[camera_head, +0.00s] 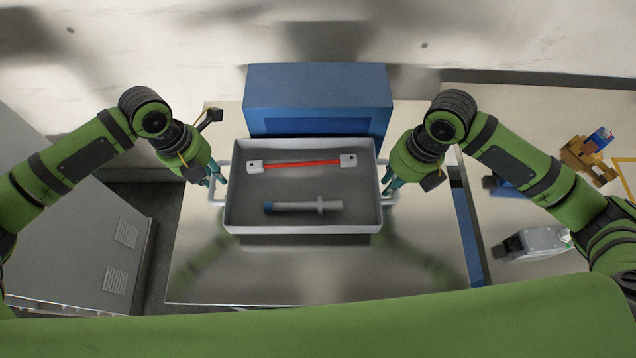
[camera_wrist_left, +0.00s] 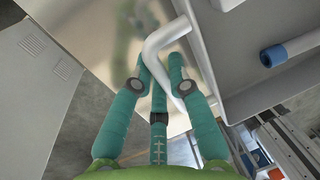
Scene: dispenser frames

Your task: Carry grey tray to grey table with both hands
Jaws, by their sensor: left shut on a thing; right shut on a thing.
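The grey tray (camera_head: 302,229) is in the middle of the head view, above a shiny grey metal table top (camera_head: 320,280). I cannot tell whether it touches the top. It holds a red bar with white ends (camera_head: 300,165) and a white tool with a blue tip (camera_head: 300,207). My left gripper (camera_head: 216,180) is shut on the tray's left handle; the left wrist view shows the fingers (camera_wrist_left: 157,72) around the white bent handle (camera_wrist_left: 163,40). My right gripper (camera_head: 389,186) is shut on the tray's right handle, partly hidden by the hand.
A blue box (camera_head: 318,88) stands just behind the tray. A grey cabinet (camera_head: 75,215) is at the left. A side surface at the right bears a brown-and-blue object (camera_head: 588,150) and a grey device (camera_head: 535,243). The metal top in front of the tray is clear.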

